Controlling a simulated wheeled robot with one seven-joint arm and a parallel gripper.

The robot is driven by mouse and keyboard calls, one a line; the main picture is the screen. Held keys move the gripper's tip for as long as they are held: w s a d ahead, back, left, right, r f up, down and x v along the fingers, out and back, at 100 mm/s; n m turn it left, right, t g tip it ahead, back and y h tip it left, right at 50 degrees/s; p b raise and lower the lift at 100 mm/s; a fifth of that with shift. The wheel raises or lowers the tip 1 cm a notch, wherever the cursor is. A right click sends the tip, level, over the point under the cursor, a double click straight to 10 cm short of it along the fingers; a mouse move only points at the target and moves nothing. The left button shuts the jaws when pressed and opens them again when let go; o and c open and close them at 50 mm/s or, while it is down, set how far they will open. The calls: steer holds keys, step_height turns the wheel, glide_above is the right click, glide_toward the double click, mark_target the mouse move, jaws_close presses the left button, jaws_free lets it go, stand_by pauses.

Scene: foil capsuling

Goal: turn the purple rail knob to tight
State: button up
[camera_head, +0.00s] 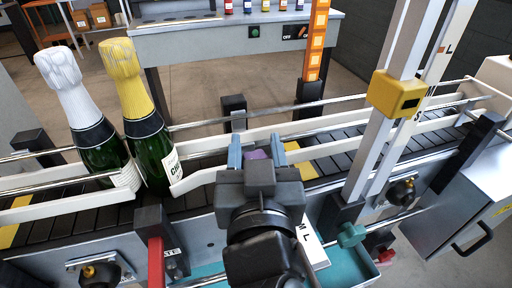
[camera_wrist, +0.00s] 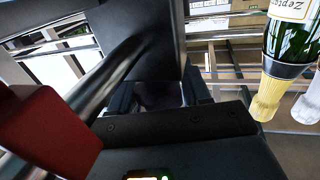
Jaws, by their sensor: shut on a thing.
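The purple rail knob (camera_head: 257,155) shows as a small purple patch between my gripper's two blue-grey fingers in the head view, at the conveyor's near side. My gripper (camera_head: 257,152) is shut on it, one finger on its left and one on its right. Most of the knob is hidden by the gripper body. In the wrist view a dark purplish shape (camera_wrist: 160,95) sits between the dark gripper parts, too dim to read its turn angle. The loose or tight mark for this knob cannot be seen.
Two green bottles, one with white foil (camera_head: 62,72) and one with yellow foil (camera_head: 124,62), stand on the conveyor at the left. A red lever (camera_head: 156,262) stands left of my gripper. A teal knob (camera_head: 351,235) and a yellow-blocked upright post (camera_head: 396,95) are on the right.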

steer(key=shift+m+h, duration=0.3)
steer(key=shift+h, duration=0.2)
steer(key=m+h, duration=0.2)
steer(key=h, duration=0.1)
steer(key=m+g+h, duration=0.1)
steer(key=m+h, duration=0.1)
steer(key=h, duration=0.2)
steer(key=shift+s+d+m+g+b, duration=0.1)
steer(key=shift+d+m+g+b, duration=0.1)
steer(key=shift+m+g+b, duration=0.1)
steer(key=m+g+h, duration=0.1)
steer(key=h, duration=0.1)
steer(key=m+g+h+b, duration=0.1)
steer(key=m+g+h, duration=0.1)
steer(key=d+m+g+h, duration=0.1)
steer(key=m+g+h, duration=0.1)
steer(key=shift+s+h+b, duration=0.3)
steer(key=shift+f+m+g, duration=0.1)
steer(key=shift+m+g, duration=0.2)
steer(key=shift+m, duration=0.1)
steer(key=o, duration=1)
steer(key=shift+c, duration=0.2)
